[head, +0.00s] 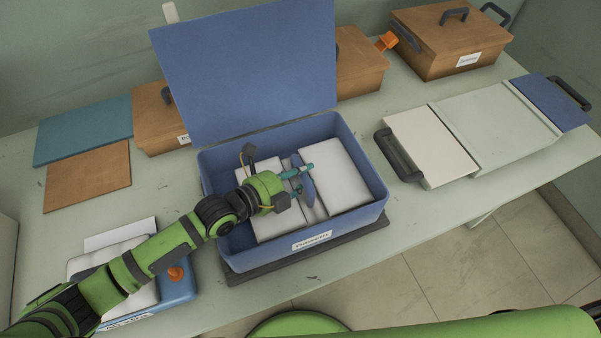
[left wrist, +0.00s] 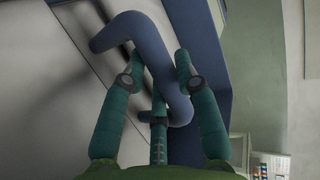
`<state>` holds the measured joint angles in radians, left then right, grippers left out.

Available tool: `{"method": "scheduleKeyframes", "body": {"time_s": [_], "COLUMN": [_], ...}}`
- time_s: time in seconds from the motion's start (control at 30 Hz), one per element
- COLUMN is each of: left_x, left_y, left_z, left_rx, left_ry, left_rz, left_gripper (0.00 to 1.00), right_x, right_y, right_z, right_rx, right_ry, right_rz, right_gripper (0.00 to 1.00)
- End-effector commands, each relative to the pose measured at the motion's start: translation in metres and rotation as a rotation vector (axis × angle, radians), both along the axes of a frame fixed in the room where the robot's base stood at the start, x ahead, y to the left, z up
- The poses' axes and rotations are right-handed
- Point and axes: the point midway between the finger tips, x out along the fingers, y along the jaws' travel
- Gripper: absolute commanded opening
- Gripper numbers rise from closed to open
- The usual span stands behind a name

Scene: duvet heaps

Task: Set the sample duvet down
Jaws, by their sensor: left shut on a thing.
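My left gripper (head: 301,180) reaches down into an open blue box (head: 362,216) on the table. Its teal fingers are shut on a blue handle-like piece (head: 308,193), which stands between two white padded blocks (head: 341,172) in the box. In the left wrist view the fingers (left wrist: 158,65) close around this bent blue piece (left wrist: 150,60). Whether the piece is fixed to a white block is hidden. I cannot tell which white item is the sample duvet. My right gripper is not in view.
The blue lid (head: 245,65) stands open behind the box. Brown boxes (head: 450,45) stand along the back. A long pale case with dark handles (head: 500,125) lies to the right. A blue tray (head: 181,288) with white padding lies at lower left, under my arm.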

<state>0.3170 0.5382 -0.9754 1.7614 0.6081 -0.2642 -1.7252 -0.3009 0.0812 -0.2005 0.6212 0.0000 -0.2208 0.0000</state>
Motion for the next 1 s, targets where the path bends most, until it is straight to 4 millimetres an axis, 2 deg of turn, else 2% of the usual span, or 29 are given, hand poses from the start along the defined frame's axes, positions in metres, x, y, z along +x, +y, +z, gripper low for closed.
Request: {"method": "scheduleKeyframes", "body": {"time_s": [0.27, 0.3, 0.33, 0.73, 0.87, 1.0], "left_x": [0.000, 0.000, 0.000, -0.002, -0.011, -0.027], "left_y": [-0.001, 0.000, 0.000, 0.002, 0.015, 0.038], "left_z": [0.000, 0.000, 0.000, 0.001, 0.005, 0.013], "left_rx": [-0.003, -0.001, -0.001, 0.000, 0.001, 0.004], "left_ry": [-0.003, 0.000, 0.000, 0.000, 0.000, -0.001], "left_rz": [-0.001, -0.001, -0.001, 0.000, -0.001, -0.001], "left_gripper": [0.00, 0.47, 0.54, 0.54, 0.54, 0.54], "right_x": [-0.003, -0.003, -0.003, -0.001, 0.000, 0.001], "right_y": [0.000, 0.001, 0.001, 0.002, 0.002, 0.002], "right_z": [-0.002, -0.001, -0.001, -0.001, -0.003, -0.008], "right_rx": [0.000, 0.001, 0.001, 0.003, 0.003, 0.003], "right_ry": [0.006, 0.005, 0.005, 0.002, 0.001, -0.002], "right_rz": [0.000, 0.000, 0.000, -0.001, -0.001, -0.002], "right_gripper": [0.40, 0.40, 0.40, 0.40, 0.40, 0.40]}}
